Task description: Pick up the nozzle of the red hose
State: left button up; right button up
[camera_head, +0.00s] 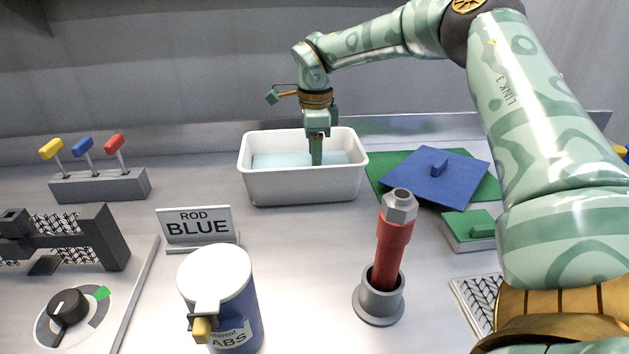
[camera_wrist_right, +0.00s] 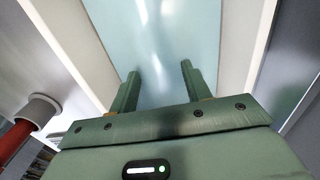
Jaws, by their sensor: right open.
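The red hose nozzle (camera_head: 393,245) has a red body and a grey hexagonal tip. It stands slightly tilted in a round grey holder (camera_head: 379,308) on the counter, right of centre in the head view. A red shaft with a grey collar (camera_wrist_right: 22,138), apparently the same nozzle, shows at the left edge of the wrist view. My right gripper (camera_head: 317,158) points down into a white tub (camera_head: 303,186) behind the nozzle and left of it. In the wrist view my right gripper (camera_wrist_right: 158,84) is open, with nothing between its fingers. My left gripper is out of view.
The tub holds pale blue liquid (camera_wrist_right: 150,30). A blue plate (camera_head: 440,185) lies over a green one to the right. A white-lidded blue can (camera_head: 225,290) and a "ROD BLUE" sign (camera_head: 195,225) stand left of the nozzle. The counter between can and nozzle is clear.

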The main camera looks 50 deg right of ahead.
notch_tip(320, 180, down, 4)
jog(key=shift+s+r+b, duration=0.1)
jog(key=shift+b, duration=0.25)
jog(key=c, duration=0.8)
